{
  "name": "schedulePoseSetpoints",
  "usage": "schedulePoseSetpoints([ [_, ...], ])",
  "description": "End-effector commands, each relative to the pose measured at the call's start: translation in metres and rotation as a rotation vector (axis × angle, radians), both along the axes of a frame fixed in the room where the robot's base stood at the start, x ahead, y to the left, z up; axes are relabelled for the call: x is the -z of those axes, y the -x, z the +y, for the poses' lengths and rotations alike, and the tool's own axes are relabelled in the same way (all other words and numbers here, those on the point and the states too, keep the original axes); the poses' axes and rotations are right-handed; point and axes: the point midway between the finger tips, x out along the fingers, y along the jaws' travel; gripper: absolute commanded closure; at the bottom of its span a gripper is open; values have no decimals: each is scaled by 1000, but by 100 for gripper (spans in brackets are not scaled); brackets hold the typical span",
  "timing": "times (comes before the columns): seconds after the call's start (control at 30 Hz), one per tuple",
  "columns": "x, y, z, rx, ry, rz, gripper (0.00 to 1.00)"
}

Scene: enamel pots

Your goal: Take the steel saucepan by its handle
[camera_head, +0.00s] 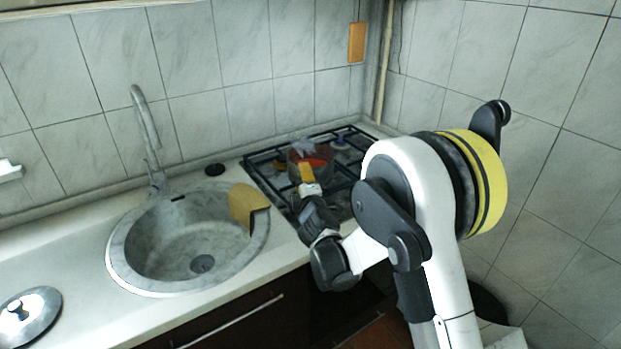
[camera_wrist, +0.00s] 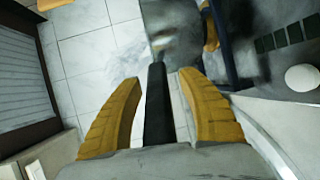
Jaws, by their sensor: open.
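My gripper (camera_wrist: 158,80) is open in the wrist view, with one yellow finger on each side. A straight dark bar (camera_wrist: 156,105), apparently the saucepan's handle, runs between the fingers, and I see a gap on its left side. A shiny grey surface (camera_wrist: 172,38) beyond it looks like the steel saucepan, blurred by reflections. In the head view my gripper (camera_head: 307,178) is over the front of the stove, with a yellow finger showing. A pan-like shape (camera_head: 318,155) with orange-red in it is behind it, partly hidden; I cannot tell whether it is the saucepan.
The stove's black grate (camera_head: 262,166) surrounds that spot. A round grey sink (camera_head: 150,245) with a tap (camera_head: 150,140) is to the left. A yellow-brown object (camera_head: 246,206) shows at the sink's right rim. A steel lid (camera_head: 38,318) lies far left. Tiled walls close off the back and right.

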Motion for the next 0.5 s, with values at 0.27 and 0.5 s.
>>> schedulePoseSetpoints([
  [0.27,-1,0,0,0,0,0,84],
  [0.5,-1,0,0,0,0,0,100],
])
